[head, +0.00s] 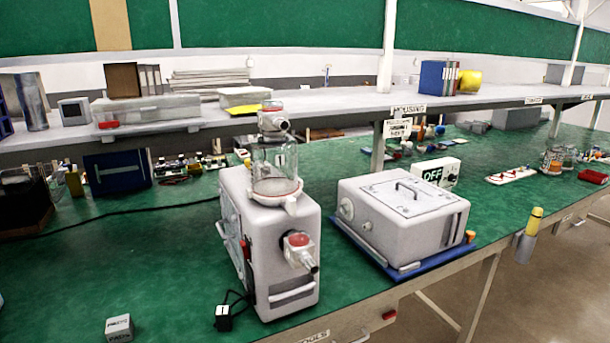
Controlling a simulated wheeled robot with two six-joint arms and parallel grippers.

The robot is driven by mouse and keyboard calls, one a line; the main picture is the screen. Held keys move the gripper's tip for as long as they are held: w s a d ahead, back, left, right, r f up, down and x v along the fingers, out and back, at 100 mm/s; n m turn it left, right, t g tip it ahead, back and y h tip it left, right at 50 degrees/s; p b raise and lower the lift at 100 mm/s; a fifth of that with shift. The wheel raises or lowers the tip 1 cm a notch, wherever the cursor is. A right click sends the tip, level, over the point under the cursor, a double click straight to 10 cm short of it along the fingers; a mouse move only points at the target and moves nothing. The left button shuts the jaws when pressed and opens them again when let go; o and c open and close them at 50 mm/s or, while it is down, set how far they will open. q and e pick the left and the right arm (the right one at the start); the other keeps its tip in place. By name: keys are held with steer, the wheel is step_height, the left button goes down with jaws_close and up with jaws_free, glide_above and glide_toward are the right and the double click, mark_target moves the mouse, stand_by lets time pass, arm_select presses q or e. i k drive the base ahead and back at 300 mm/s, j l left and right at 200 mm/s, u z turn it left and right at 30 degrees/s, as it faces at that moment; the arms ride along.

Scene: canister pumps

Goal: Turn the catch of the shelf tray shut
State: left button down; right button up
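The shelf tray (160,110) appears to be the long pale grey box on the shelf at the upper left. A small red part (109,125) sits low on its front, near the left end; it may be the catch. It is too small to tell whether the catch is turned open or shut. Neither of my grippers is in view, so nothing in the picture touches the tray.
The shelf (330,108) runs above the green bench (150,265). A pump with a glass canister (270,235) stands mid-bench, with a lidded grey box (400,220) right of it. A cable crosses the bench. The front left is mostly clear.

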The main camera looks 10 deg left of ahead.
mark_target(109, 125)
steer(key=j+u, duration=0.15)
steer(key=u, duration=0.2)
steer(key=j+u, duration=0.15)
steer(key=u, duration=0.2)
steer(key=j+u, duration=0.15)
steer(key=u, duration=0.2)
